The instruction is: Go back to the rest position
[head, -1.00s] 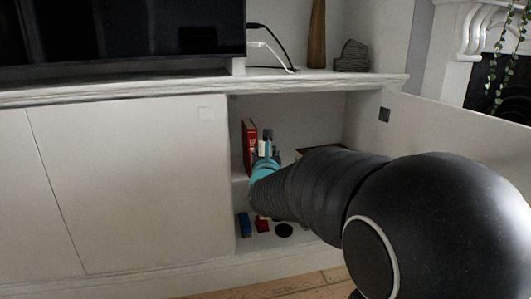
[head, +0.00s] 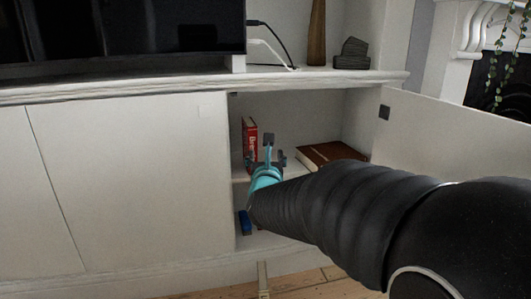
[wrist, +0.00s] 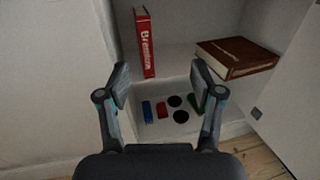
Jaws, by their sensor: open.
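My gripper (wrist: 160,85) is open and empty in the wrist view, its two fingers spread apart in front of the open cupboard. In the head view my gripper (head: 267,156) shows at the end of my dark arm, at the cupboard's opening. A red book (wrist: 145,42) stands upright on the upper shelf; it also shows in the head view (head: 250,134). A brown book (wrist: 235,57) lies flat on the same shelf to the right, and it shows in the head view (head: 330,153) behind my arm.
On the lower level are a blue item (wrist: 147,111), a red item (wrist: 162,110), dark round items (wrist: 181,116) and a green item (wrist: 194,104). The open cupboard door (head: 455,140) stands to the right. A closed door (head: 130,185) is on the left. A screen (head: 120,30) stands above.

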